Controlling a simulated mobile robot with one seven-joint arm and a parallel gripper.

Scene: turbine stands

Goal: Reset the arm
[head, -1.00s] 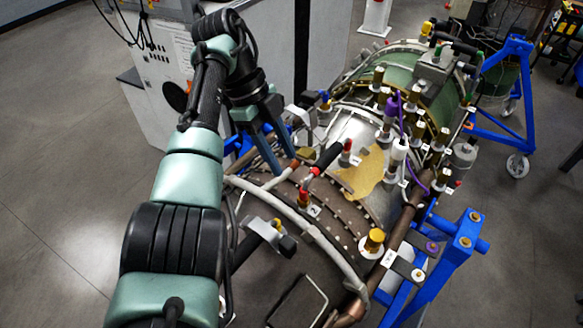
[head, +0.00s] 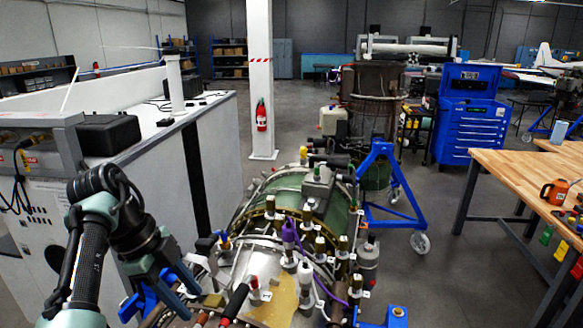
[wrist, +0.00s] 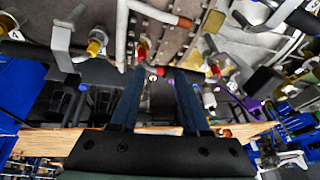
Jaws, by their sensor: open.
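My gripper (head: 182,296) is at the lower left of the head view, at the end of my green and black arm. Its two dark blue fingers point down beside the left side of the turbine (head: 268,262). In the wrist view my gripper (wrist: 158,92) shows two fingers apart with nothing held between them. The brown turbine casing (wrist: 165,28) with fittings lies beyond the fingertips. Whether the fingertips touch anything cannot be told.
A white cabinet (head: 215,165) stands at the left. A blue turbine stand (head: 378,190) is behind the turbine.

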